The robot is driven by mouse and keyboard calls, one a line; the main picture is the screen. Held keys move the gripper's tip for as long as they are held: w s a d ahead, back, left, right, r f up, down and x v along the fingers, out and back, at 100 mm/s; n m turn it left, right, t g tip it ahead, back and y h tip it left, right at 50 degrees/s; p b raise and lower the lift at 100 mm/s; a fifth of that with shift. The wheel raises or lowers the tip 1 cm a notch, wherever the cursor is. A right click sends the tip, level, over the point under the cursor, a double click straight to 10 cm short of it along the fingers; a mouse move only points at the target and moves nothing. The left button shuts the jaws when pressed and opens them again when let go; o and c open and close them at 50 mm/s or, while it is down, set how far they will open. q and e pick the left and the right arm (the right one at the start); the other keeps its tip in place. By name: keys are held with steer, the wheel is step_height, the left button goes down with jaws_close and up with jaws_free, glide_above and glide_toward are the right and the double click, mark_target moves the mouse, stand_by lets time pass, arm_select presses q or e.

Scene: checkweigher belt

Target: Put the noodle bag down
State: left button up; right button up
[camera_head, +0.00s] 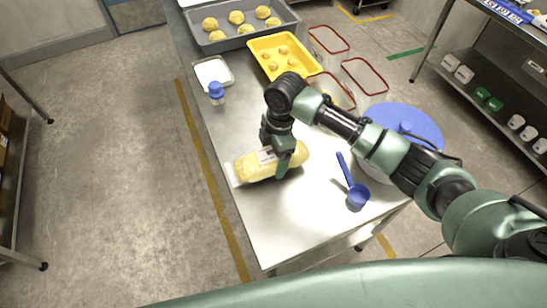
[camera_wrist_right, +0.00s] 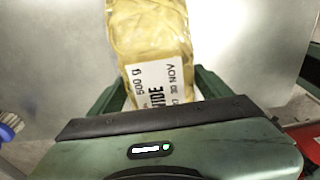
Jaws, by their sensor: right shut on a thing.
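The noodle bag (camera_head: 254,168) is a clear bag of yellow noodles with a white label, at the near part of the steel table in the head view. It fills the upper middle of the right wrist view (camera_wrist_right: 150,38), label toward my palm. My right gripper (camera_head: 283,166) is shut on the bag, with one finger down across its near side. The bag lies level on or just above the tabletop; I cannot tell whether it touches. My left gripper is not in view.
The steel table (camera_head: 265,225) is bare in front of the bag. A blue-lidded tub (camera_head: 410,125), a yellow tray (camera_head: 262,47), a grey dough tray (camera_head: 228,41), a white tray (camera_head: 213,70) and a blue-capped bottle (camera_head: 217,93) stand farther back.

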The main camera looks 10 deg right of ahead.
steer(key=shift+f, duration=0.7)
steer(key=shift+f, duration=0.65)
steer(key=o, duration=1.9)
steer(key=r, duration=0.4)
steer(key=d+r+b, duration=0.1)
steer(key=r, duration=0.8)
steer(key=shift+w+d+r+b, duration=0.1)
steer(key=shift+d+b, duration=0.1)
steer(key=shift+b, duration=0.1)
